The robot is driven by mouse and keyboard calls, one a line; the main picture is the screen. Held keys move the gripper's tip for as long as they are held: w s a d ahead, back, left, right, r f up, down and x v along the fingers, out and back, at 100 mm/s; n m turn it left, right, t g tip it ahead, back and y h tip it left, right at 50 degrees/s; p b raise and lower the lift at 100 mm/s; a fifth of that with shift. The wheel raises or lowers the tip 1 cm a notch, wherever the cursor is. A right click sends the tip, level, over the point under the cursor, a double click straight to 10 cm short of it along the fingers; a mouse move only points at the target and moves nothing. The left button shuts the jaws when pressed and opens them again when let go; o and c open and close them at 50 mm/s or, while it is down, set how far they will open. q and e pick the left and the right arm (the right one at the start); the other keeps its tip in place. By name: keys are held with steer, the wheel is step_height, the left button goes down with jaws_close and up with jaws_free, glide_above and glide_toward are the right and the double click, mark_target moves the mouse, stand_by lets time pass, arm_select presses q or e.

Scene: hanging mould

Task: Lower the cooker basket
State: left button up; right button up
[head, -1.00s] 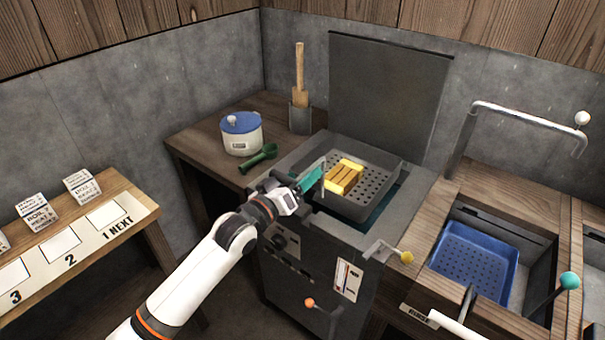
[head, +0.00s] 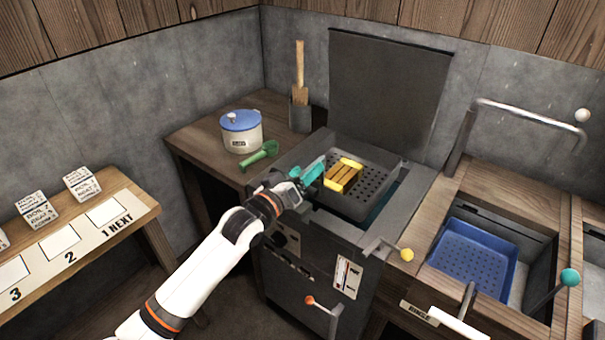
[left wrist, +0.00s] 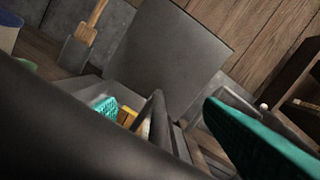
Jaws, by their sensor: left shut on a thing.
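The cooker basket (head: 384,178) is a dark grey perforated tray in the top opening of the dark cooker (head: 305,262). Yellow blocks (head: 343,175) lie in its left part. My left gripper (head: 310,175), with teal fingers, is at the basket's left edge. It is shut on a part there that looks like the basket's handle. In the left wrist view a dark handle bar (left wrist: 155,112) shows between the teal fingers, with yellow just behind. The exact contact is hidden. My right gripper is not in view.
The cooker's lid (head: 388,90) stands upright behind. A pot (head: 240,132) and a green scoop (head: 259,154) are on the left counter. A lever with a yellow knob (head: 407,254) sticks out in front. A blue basket (head: 472,258) sits in the right basin.

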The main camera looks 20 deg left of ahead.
mark_target(302, 214)
arm_select(q)
step_height(302, 214, down, 12)
steer(key=b, duration=0.4)
steer(key=shift+b, duration=0.4)
steer(key=shift+f, duration=0.45)
